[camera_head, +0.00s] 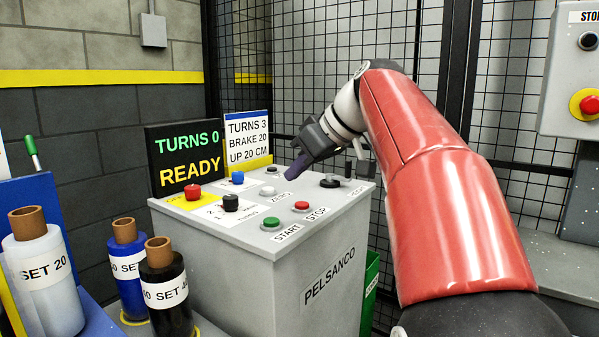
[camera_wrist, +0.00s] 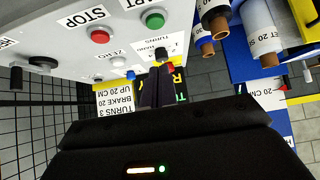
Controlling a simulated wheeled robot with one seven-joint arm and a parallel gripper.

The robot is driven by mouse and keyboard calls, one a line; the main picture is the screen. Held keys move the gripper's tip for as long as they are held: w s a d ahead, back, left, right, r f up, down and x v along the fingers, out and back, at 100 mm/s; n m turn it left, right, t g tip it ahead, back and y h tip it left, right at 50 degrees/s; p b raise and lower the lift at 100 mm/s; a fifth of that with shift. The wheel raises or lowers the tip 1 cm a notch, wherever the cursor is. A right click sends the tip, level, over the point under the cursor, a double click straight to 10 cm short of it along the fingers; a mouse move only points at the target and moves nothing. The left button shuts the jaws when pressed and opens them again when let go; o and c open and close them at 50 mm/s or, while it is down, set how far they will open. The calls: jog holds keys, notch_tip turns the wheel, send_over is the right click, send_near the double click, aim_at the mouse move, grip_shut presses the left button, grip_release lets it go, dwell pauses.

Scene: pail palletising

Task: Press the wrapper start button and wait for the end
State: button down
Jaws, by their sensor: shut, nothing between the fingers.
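The wrapper console (camera_head: 315,260) is a grey PELSANCO cabinet with a sloped top. Its green START button (camera_head: 271,222) is at the front edge, left of the red STOP button (camera_head: 301,206). In the wrist view the START button (camera_wrist: 154,19) is uncovered at the top, beside the STOP button (camera_wrist: 99,36). My gripper (camera_head: 291,171) is shut and empty over the back part of the top, near the white ZERO button (camera_head: 267,191) and apart from START. Its fingers (camera_wrist: 158,78) point at the panel. The display (camera_head: 186,157) reads TURNS 0, READY.
A red button on yellow (camera_head: 192,191), black selector (camera_head: 231,203), blue button (camera_head: 237,177) and black knob (camera_head: 330,182) share the panel. A sign (camera_head: 248,138) reads TURNS 3, BRAKE 20, UP 20 CM. Film rolls (camera_head: 40,270) stand left. Mesh fence (camera_head: 300,60) is behind.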

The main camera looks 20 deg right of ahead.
send_over(271, 221)
jog(key=s+d, duration=0.1)
jog(key=d, duration=0.1)
notch_tip(271, 221, down, 4)
jog(key=shift+a+f, duration=0.15)
jog(key=shift+f, duration=0.05)
jog(key=f, duration=0.1)
jog(key=f+b, duration=0.1)
jog(key=f, duration=0.1)
jog(key=shift+w+a+f, duration=0.15)
jog(key=shift+w+f, duration=0.05)
jog(key=shift+f, duration=0.5)
